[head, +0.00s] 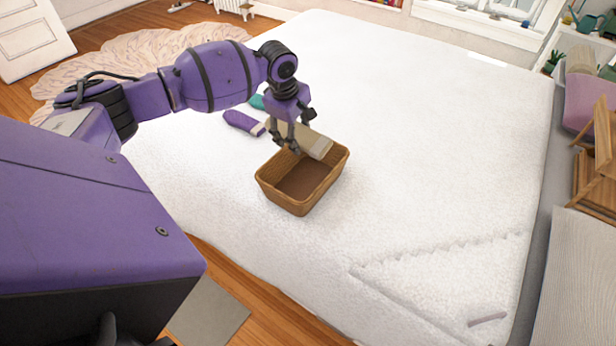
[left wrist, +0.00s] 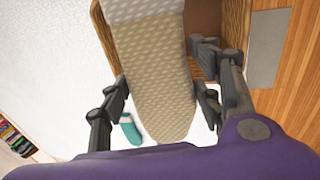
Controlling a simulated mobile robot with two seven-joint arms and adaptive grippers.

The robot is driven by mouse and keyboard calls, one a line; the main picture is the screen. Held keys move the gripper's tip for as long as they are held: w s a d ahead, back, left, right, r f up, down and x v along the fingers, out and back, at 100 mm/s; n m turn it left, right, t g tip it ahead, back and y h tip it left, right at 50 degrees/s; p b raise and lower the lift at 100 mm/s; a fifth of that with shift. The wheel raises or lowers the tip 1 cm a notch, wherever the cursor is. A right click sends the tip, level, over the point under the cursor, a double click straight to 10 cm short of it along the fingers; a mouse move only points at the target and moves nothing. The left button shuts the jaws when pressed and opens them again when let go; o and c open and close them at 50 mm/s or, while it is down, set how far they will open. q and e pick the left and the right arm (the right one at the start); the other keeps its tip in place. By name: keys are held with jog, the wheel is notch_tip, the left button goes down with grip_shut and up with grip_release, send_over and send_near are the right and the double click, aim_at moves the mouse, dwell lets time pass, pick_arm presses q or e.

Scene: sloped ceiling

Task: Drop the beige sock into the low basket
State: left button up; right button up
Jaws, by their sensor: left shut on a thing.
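The beige sock (head: 316,146) is held by my left gripper (head: 295,140) at the far rim of the basket in the head view. In the left wrist view the sock (left wrist: 158,75) has a dotted pattern and lies between the two fingers of the gripper (left wrist: 165,95). Its paler end reaches over the basket. The low brown woven basket (head: 283,197) stands on the white bed, and its inside looks empty where it shows. Part of the basket (left wrist: 262,5) also shows behind the sock in the left wrist view. My right gripper is not in view.
A purple sock (head: 240,122) and a teal sock (head: 257,101) lie on the bed (head: 420,130) beyond the basket, to the left. The teal sock also shows in the left wrist view (left wrist: 130,129). The bed is clear right of the basket. A wooden chair (head: 598,165) stands at the right.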

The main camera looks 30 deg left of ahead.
pick_arm(q)
jog(key=shift+s+f, duration=0.1)
jog(key=shift+f, duration=0.55)
jog(key=b+x, duration=0.1)
jog(key=x, duration=0.1)
jog(key=s+b+x, duration=0.1)
jog(key=b+x, duration=0.1)
jog(key=shift+w+f, duration=0.1)
jog(key=shift+f, duration=0.05)
jog(key=o, duration=1.2)
jog(key=shift+o, duration=0.2)
jog(key=v, duration=1.2)
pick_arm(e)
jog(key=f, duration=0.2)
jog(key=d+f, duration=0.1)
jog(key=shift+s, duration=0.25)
